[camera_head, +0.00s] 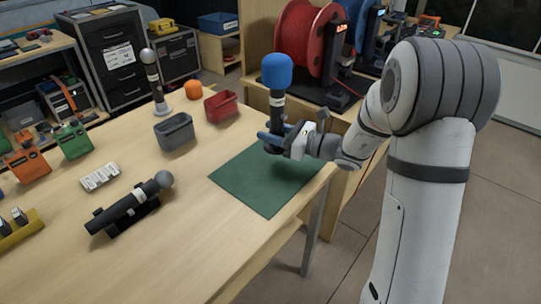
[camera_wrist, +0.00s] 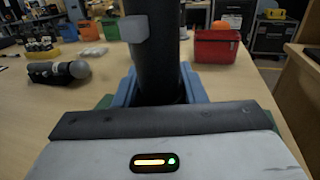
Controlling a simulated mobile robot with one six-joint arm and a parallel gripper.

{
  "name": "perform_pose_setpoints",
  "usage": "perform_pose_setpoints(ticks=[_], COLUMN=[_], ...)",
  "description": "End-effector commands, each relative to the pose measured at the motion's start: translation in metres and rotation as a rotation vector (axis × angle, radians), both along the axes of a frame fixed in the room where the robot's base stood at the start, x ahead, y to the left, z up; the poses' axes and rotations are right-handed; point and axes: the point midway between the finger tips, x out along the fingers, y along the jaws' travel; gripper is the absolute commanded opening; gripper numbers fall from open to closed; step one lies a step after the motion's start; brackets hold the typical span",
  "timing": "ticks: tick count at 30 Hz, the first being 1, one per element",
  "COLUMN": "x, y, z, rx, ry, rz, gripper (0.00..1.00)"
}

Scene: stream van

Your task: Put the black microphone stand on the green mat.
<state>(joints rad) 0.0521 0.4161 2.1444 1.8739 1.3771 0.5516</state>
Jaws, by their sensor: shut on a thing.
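My gripper (camera_head: 273,138) is shut on an upright black microphone (camera_head: 277,106) with a blue foam top. In the wrist view the black shaft (camera_wrist: 155,70) rises between the blue fingers, with a grey block on its side. It is over the far part of the green mat (camera_head: 262,192) and seems slightly above it; fingers hide its lower end. I cannot tell if it has a stand base. A black microphone stand (camera_head: 137,222) lies on the table left of the mat, with a silver-headed microphone (camera_head: 148,190) lying across it; the microphone also shows in the wrist view (camera_wrist: 58,72).
A grey bin (camera_head: 174,131), a red bin (camera_head: 222,105), an orange ball (camera_head: 193,89) and an upright silver-headed microphone (camera_head: 153,79) stand behind the mat. A white block (camera_head: 101,177) lies at left. The mat's near part is clear; the table edge is close on its right.

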Motion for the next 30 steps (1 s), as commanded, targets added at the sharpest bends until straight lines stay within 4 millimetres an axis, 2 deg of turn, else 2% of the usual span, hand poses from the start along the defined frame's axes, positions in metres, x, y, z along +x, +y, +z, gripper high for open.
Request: perform_pose_setpoints(ticks=[3,8,14,26,27,30], x=[-0.001,-0.001,-0.001,-0.001,-0.001,-0.001], y=[0.002,0.002,0.003,0.003,0.003,0.003], z=[-0.015,-0.026,-0.054,-0.06,-0.059,-0.059], rx=[0.001,0.002,0.001,0.001,0.001,0.0], ry=[0.001,0.0,0.002,-0.002,0.0,0.0], rz=[0.004,0.006,0.005,0.006,0.006,0.007], gripper=[0.12,0.12,0.12,0.12,0.41,0.49])
